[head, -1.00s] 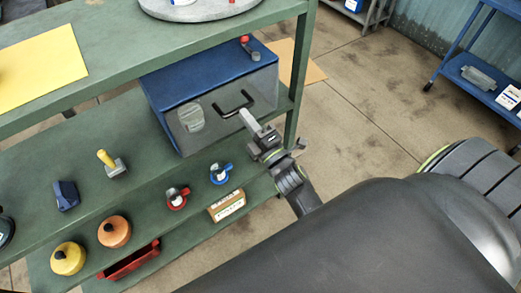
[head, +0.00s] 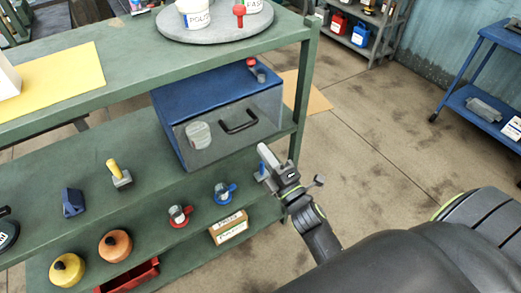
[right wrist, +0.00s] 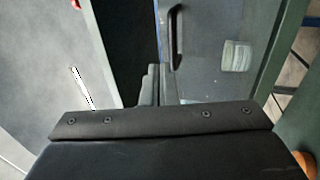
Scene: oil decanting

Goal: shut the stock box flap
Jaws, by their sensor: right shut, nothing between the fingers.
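The stock box (head: 203,92) is a blue box on the middle shelf of the green rack. Its see-through grey flap (head: 225,140) with a black handle (head: 239,122) is upright across the front and looks shut in the head view; a very small gap could not be told. A pale jar (head: 198,134) shows through it. My right gripper (head: 265,154) is shut and empty, just in front of the box's lower right corner, apart from the handle. In the right wrist view the flap (right wrist: 205,75) and its handle (right wrist: 176,38) lie beyond the fingers. My left gripper is out of view.
A rack post (head: 302,95) stands right of the box. Red (head: 180,215) and blue (head: 223,192) small items and a carton (head: 229,226) are on the lower shelf. A grey turntable (head: 215,24) with tubs is on top.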

